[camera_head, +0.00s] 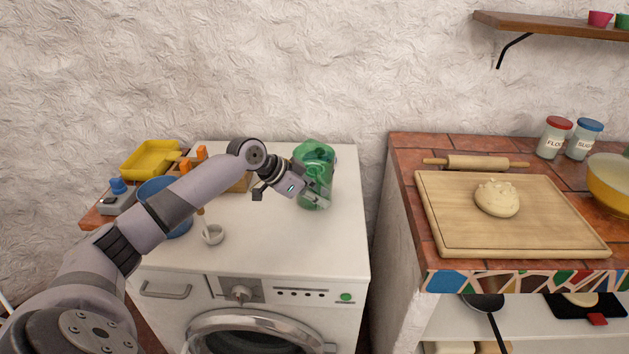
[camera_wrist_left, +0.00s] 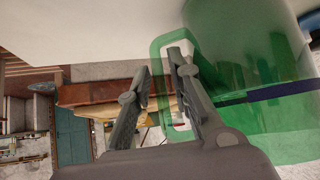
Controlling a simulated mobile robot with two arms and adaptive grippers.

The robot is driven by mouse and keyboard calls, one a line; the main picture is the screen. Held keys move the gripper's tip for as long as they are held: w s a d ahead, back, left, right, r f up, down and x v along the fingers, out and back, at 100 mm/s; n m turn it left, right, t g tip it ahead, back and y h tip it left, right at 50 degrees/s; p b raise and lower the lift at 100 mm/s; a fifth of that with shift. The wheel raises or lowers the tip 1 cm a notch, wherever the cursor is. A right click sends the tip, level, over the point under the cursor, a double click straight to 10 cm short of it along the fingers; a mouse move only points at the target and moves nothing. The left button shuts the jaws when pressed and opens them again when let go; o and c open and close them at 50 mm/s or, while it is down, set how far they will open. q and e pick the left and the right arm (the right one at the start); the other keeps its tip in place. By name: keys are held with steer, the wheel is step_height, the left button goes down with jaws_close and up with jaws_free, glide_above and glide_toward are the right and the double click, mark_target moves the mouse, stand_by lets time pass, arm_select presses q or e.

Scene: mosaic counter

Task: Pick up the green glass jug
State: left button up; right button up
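The green glass jug (camera_head: 316,160) stands upright at the back right of the white washing machine top. It is see-through, and its body fills the right of the left wrist view (camera_wrist_left: 262,75). My left gripper (camera_head: 318,192) is at the jug's front, its fingers overlapping the jug in the head view. In the left wrist view the gripper (camera_wrist_left: 160,64) is open, with the outer bar of the jug's handle (camera_wrist_left: 156,85) showing between the two fingers. I cannot tell whether either finger touches it. My right gripper is not in view.
A white mortar (camera_head: 213,235), a blue bowl (camera_head: 180,228) and a yellow tray (camera_head: 152,157) are at the left. A tiled counter with a dough board (camera_head: 450,232) stands right, across a narrow gap. The washing machine top (camera_head: 300,245) is clear in front of the jug.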

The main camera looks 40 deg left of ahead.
arm_select(q)
steer(key=shift+w+d+f, duration=0.15)
steer(key=shift+w+f, duration=0.05)
steer(key=shift+s, duration=0.1)
steer(key=shift+c, duration=0.4)
jaws_close()
steer(key=shift+r, duration=0.2)
